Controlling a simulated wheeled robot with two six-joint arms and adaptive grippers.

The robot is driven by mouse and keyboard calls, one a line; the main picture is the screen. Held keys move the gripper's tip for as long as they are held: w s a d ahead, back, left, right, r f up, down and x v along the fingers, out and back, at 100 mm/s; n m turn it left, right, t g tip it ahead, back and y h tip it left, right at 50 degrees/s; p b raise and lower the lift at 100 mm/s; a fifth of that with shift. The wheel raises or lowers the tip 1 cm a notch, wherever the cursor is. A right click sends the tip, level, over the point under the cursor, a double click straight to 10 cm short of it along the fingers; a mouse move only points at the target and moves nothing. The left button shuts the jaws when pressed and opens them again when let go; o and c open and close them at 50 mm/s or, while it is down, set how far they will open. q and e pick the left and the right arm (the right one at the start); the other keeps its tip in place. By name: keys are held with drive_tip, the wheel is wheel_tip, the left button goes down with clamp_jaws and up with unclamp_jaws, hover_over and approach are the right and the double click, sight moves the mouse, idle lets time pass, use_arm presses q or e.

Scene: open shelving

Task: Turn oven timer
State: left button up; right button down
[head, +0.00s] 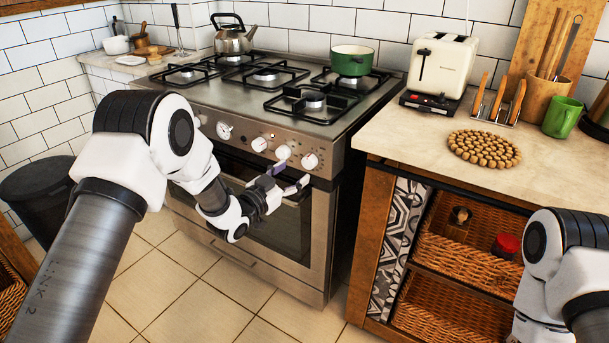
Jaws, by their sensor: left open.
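The steel oven (265,225) stands at the center left under a gas hob. Its front panel carries a round dial (224,131) with a marked face at the left and white knobs to its right. One white knob (259,145) is left of my left gripper, and another white knob (310,161) is at the right end. Which of these is the timer I cannot tell. My left gripper (294,169) is open and empty in front of the panel's right part, with its fingers toward the knobs. Contact cannot be made out. My right gripper is out of view.
A kettle (233,38) and a green pot (351,60) stand on the hob. The counter (400,135) at the right holds a toaster (441,66), a round trivet (485,149) and a green mug (562,117). Wicker baskets (450,255) sit below it. Floor tiles in front are clear.

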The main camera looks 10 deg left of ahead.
sight(308, 164)
use_arm(q)
drive_tip(key=x, duration=0.6)
drive_tip(key=shift+s, duration=0.1)
drive_tip(key=c, duration=1.1)
drive_tip(key=shift+c, duration=0.2)
drive_tip(key=shift+f+m+b, duration=0.1)
drive_tip(key=shift+m+b, duration=0.25)
drive_tip(key=shift+m, duration=0.05)
drive_tip(key=m+b, duration=0.1)
drive_tip(key=m, duration=0.3)
drive_tip(key=shift+y, duration=0.3)
drive_tip(key=m+b, duration=0.2)
drive_tip(key=m, duration=0.3)
drive_tip(key=shift+f, duration=0.15)
drive_tip(key=m+b, duration=0.4)
drive_tip(key=m, duration=0.1)
drive_tip(key=shift+d+f+m+y, duration=0.1)
drive_tip(key=shift+d+m+y, duration=0.05)
drive_tip(key=shift+m+y, duration=0.15)
drive_tip(key=shift+m+y+b, duration=0.3)
drive_tip(key=shift+m+b, duration=1)
drive_tip(key=shift+m, duration=0.4)
